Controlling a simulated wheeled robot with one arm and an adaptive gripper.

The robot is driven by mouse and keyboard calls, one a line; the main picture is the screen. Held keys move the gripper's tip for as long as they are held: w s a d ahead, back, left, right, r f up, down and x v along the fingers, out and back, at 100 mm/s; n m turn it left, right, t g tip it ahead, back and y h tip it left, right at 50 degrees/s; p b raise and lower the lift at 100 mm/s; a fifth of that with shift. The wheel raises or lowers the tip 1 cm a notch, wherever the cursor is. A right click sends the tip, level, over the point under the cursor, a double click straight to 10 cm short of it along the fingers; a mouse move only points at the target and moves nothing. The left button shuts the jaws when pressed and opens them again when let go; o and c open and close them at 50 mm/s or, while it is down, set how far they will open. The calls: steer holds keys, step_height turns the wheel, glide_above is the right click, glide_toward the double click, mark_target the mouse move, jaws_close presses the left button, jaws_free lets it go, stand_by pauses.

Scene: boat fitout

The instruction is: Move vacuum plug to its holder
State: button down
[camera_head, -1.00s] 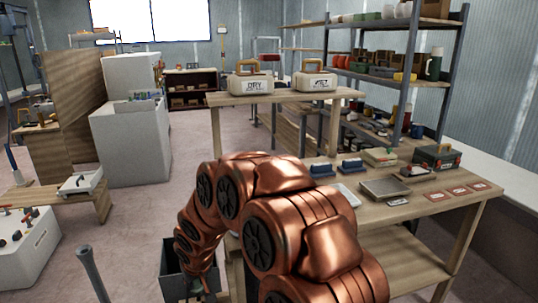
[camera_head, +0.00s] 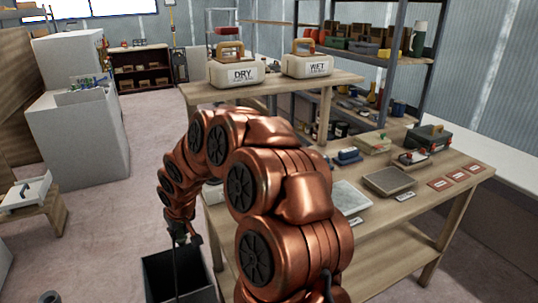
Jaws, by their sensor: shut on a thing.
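My copper-coloured arm curves down to the left, and my gripper (camera_head: 181,238) hangs at its end, above the dark open bin (camera_head: 178,275). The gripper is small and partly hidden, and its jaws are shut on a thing. I take this to be the vacuum plug, but its shape is too small to make out. A thin dark strand (camera_head: 176,262) runs down from the gripper in front of the bin. I cannot pick out the plug's holder.
A wooden bench (camera_head: 440,205) at the right carries trays, a toolbox (camera_head: 428,137) and red cards. A raised shelf behind holds cases marked DRY (camera_head: 237,72) and WET (camera_head: 307,65). A white cabinet (camera_head: 80,140) stands at the left. Open floor lies between cabinet and bench.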

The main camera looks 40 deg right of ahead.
steer(key=s+d+r+p, duration=0.2)
steer(key=s+d+r, duration=0.1)
steer(key=d, duration=0.6)
steer(key=s+d+r+m+p, duration=0.1)
steer(key=s+d+r+p, duration=0.1)
steer(key=d+r, duration=0.4)
steer(key=s+d+r+m+p, duration=0.1)
steer(key=s+d+r+p, duration=0.2)
steer(key=d, duration=1)
step_height(320, 180, up, 2)
steer(key=shift+s+d+r+h, duration=0.25)
steer(key=shift+s+h, duration=0.05)
steer(key=shift+s, duration=0.55)
steer(key=shift+f, duration=0.1)
step_height(320, 180, down, 5)
steer(key=shift+r+b, duration=0.15)
steer(key=shift+b, duration=0.15)
steer(key=shift+s+b, duration=0.15)
steer(key=shift+b, duration=0.4)
steer(key=shift+b, duration=0.8)
steer(key=shift+f+b, duration=1.5)
steer(key=shift+f, duration=0.6)
